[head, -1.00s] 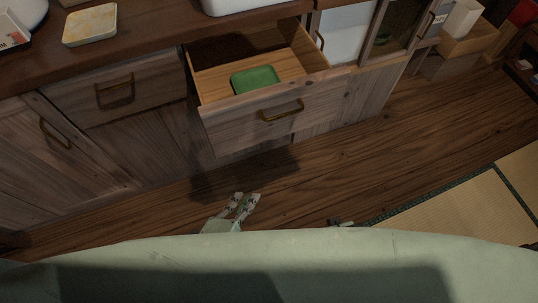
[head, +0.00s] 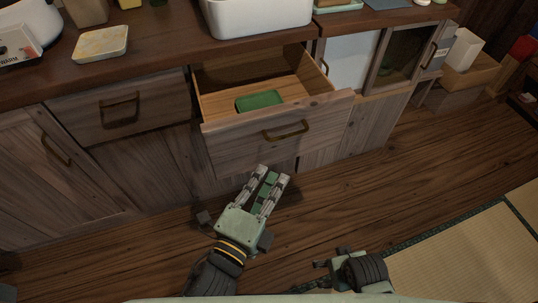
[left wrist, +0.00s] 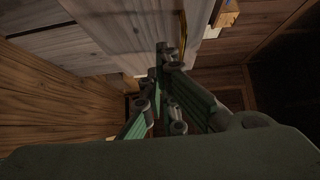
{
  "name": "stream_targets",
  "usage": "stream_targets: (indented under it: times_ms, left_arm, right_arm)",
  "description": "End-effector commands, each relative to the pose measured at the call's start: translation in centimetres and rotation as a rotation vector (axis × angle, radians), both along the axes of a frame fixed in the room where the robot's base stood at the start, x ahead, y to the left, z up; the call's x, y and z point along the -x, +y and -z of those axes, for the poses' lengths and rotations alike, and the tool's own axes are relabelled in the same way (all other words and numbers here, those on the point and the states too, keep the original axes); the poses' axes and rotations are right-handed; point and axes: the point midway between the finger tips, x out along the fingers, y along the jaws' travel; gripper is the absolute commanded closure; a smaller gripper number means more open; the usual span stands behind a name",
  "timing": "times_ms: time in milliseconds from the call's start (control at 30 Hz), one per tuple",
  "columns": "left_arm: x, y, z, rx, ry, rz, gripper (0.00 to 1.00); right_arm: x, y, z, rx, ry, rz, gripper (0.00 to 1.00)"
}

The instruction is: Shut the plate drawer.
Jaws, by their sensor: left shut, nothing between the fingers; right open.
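The plate drawer (head: 240,140) is pulled well out from the cabinet in the head view. It has a pale wooden front with a bronze handle (head: 286,133), and a green plate (head: 259,100) lies inside. My left gripper (head: 274,171) is shut and empty. Its fingers point at the lower part of the drawer front, below the handle; I cannot tell whether they touch it. In the left wrist view the fingers (left wrist: 165,62) are near the drawer front (left wrist: 125,32). My right gripper (head: 328,264) is low at the bottom, open, partly hidden by its own arm.
A closed drawer (head: 110,105) is to the left. The dark countertop (head: 165,50) holds a white basin (head: 255,18) and a pale yellow tray (head: 101,42). A glass-door cabinet (head: 400,55) is to the right. The wooden floor (head: 420,170) before the cabinets is clear, with tatami (head: 470,260) at lower right.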

Motion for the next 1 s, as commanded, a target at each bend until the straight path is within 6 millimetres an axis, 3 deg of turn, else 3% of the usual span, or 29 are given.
stream_targets:
  times_ms: [167,400,1000]
  left_arm:
    - [-2.9,-1.5,-0.1,0.000,-0.003,0.001,1.00]
    - [-5.6,-0.3,0.0,-0.002,-0.001,0.001,1.00]
    - [-6.6,0.0,0.0,0.000,0.001,0.000,1.00]
  right_arm:
    - [0.1,0.0,0.2,0.000,0.003,0.000,0.27]
    - [0.2,0.0,0.5,0.000,0.005,0.000,0.27]
    - [0.1,0.1,0.5,-0.001,0.002,-0.001,0.27]
